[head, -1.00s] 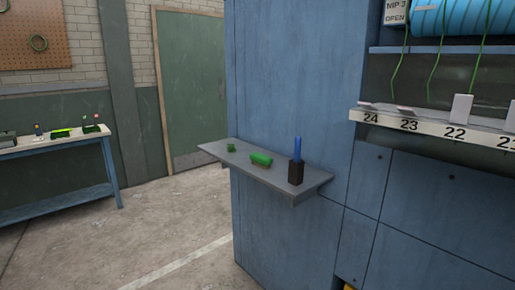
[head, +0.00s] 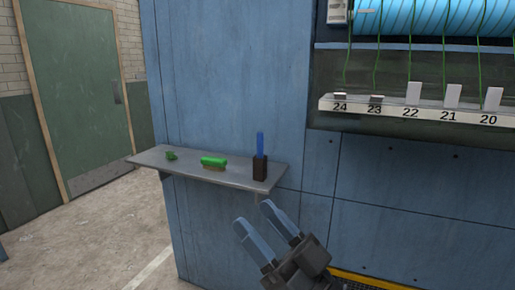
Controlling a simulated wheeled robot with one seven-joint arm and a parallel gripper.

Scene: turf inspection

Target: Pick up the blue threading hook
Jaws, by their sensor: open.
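The blue threading hook (head: 260,145) stands upright in a small black holder (head: 260,169) near the right end of a grey shelf (head: 215,174). Only its blue upper part shows; the lower part is hidden in the holder. My gripper (head: 260,222) shows at the bottom of the head view, with two blue-grey fingers spread apart and nothing between them. In the picture it is below the shelf's right end, apart from the hook.
A green brush (head: 213,162) and a small green object (head: 171,156) lie on the shelf left of the holder. A blue panel wall (head: 210,80) stands behind. A numbered ledge (head: 425,110) with white tabs and green strands juts out at right. Open floor lies left.

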